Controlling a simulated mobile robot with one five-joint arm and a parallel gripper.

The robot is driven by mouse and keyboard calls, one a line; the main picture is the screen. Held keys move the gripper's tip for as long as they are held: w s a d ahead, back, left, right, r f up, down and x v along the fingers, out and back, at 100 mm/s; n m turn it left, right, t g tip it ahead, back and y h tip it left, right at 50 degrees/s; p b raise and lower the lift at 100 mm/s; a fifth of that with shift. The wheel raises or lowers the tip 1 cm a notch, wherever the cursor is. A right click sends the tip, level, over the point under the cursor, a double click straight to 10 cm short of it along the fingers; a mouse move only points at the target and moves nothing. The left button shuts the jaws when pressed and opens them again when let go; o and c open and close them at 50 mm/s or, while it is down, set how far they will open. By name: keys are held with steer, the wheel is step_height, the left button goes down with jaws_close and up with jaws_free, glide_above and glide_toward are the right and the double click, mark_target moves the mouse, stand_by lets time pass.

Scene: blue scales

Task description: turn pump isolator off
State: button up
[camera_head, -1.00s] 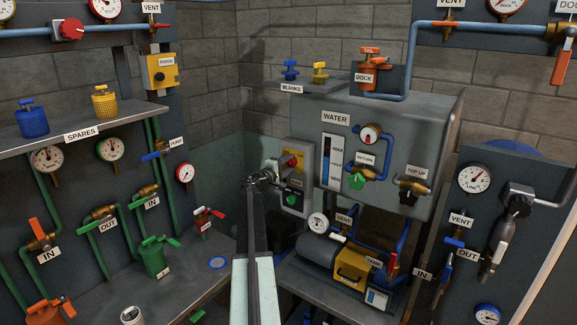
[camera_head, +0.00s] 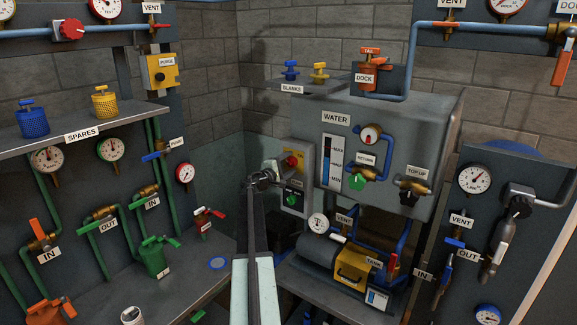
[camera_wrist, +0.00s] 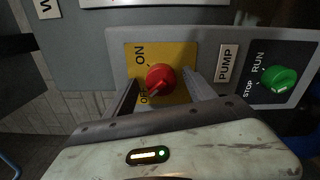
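The pump isolator is a red knob (camera_wrist: 160,78) on a yellow plate marked ON and OFF. A pale mark on the knob seems to point to the lower left, towards OFF. In the head view the same red knob (camera_head: 291,161) sits at the top of a grey switch box (camera_head: 307,163). My gripper (camera_wrist: 163,92) is open in the wrist view, with one finger on each side of the knob. I cannot tell whether the fingers touch it. My gripper in the head view (camera_head: 266,180) is just left of the box.
A green RUN/STOP knob (camera_wrist: 279,79) is on the same panel, beside the PUMP label (camera_wrist: 227,65). The water tank (camera_head: 425,140) stands right of the box. A bench (camera_head: 190,285) with a red valve (camera_head: 206,218) lies to the left.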

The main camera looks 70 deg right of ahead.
steer(key=shift+a, duration=0.15)
steer(key=v, duration=0.7)
steer(key=shift+a, duration=0.3)
steer(key=shift+w, duration=0.15)
